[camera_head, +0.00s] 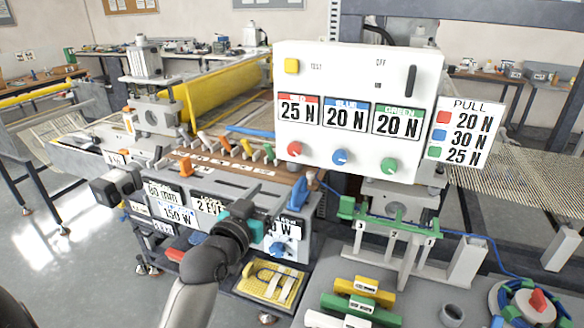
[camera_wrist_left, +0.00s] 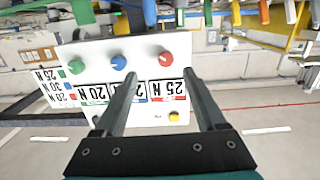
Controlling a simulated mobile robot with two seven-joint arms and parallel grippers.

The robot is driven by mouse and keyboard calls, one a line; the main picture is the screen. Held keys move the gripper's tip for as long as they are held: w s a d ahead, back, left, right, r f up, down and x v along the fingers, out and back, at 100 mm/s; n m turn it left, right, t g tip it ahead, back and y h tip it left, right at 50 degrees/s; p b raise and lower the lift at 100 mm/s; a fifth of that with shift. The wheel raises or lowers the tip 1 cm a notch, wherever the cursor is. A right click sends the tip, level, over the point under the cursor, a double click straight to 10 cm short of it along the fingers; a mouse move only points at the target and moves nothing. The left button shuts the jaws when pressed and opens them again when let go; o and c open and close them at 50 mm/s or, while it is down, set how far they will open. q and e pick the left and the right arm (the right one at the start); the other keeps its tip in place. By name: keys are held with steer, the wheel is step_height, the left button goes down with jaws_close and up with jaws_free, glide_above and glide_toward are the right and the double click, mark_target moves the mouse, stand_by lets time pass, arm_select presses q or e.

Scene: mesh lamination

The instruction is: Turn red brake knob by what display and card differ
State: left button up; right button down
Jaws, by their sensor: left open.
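The white control box (camera_head: 350,70) has three displays: red 25 N (camera_head: 298,113), blue 20 N (camera_head: 346,117) and green 20 N (camera_head: 397,123). Below them sit the red knob (camera_head: 294,148), blue knob (camera_head: 340,156) and green knob (camera_head: 388,165). The PULL card (camera_head: 464,130) at its right reads red 20 N, blue 30 N, green 25 N. My left gripper (camera_head: 262,196) is open and empty, below and left of the red knob, apart from it. In the left wrist view the box is upside down, with the red knob (camera_wrist_left: 166,58) beyond the open fingers (camera_wrist_left: 161,75). My right gripper is not in view.
A row of coloured levers (camera_head: 235,148) on a machine lies left of the box. Below the box is a grey stand with a green bar (camera_head: 395,227). Yellow, green and white blocks (camera_head: 350,307) lie on the table in front. A reel with a red knob (camera_head: 535,302) is at lower right.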

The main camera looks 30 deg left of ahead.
mark_target(293, 153)
arm_select(q)
steer(key=w+a, duration=0.1)
steer(key=w, duration=0.4)
steer(key=w+a+r, duration=0.1)
steer(key=w, duration=0.4)
steer(key=w+a, duration=0.1)
steer(key=w, duration=0.4)
steer(key=shift+a+r, duration=0.35)
steer(key=shift+r, duration=0.05)
steer(key=shift+c, duration=0.4)
jaws_close()
